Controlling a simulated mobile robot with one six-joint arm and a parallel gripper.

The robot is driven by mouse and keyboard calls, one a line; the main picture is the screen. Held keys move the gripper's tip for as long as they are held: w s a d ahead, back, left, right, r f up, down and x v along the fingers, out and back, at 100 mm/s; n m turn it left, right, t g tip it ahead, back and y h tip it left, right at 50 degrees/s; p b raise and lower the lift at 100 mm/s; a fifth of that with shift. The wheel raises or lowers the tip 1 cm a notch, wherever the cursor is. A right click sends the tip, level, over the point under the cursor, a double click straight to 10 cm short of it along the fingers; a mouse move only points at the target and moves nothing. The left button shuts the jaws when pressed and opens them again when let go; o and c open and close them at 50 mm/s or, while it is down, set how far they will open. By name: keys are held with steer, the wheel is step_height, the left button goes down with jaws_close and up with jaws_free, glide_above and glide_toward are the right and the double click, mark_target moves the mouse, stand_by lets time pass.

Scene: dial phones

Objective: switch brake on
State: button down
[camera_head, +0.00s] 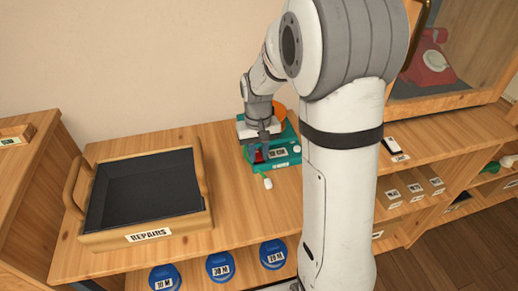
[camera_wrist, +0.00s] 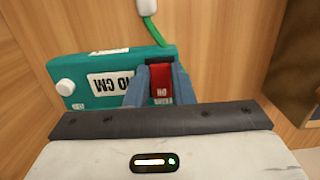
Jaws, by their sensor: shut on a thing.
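A teal box (camera_head: 287,157) stands on the wooden counter behind my arm. In the wrist view the teal box (camera_wrist: 85,66) shows a white label, partly hidden, a round white knob and a red switch (camera_wrist: 161,78) with small white marking. My gripper (camera_wrist: 160,88) has its two blue-grey fingers on either side of the red switch, shut on it. In the head view my gripper (camera_head: 262,148) is over the left part of the box, and only a bit of red shows. A green lever with a white end (camera_wrist: 147,7) sticks out from the box.
A dark-lined wooden tray (camera_head: 146,238) labelled REPAIRS sits to the left on the counter. Blue round labelled things (camera_head: 219,267) are below the front edge. An orange round thing (camera_head: 279,115) is behind the box. A red phone (camera_head: 430,62) stands in a case at upper right.

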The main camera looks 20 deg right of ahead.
steer(key=g+p, duration=0.1)
steer(key=p, duration=0.2)
steer(key=shift+w+r+g+p, duration=0.25)
steer(key=shift+r+g+p, duration=0.15)
steer(key=shift+w+f+g+p, duration=0.15)
steer(key=shift+f+g+p, duration=0.1)
steer(key=shift+g+p, duration=0.4)
steer(key=c, duration=1.2)
jaws_free()
steer(key=shift+c, duration=0.2)
steer(key=shift+p+v, duration=0.8)
steer(key=shift+v, duration=3.05)
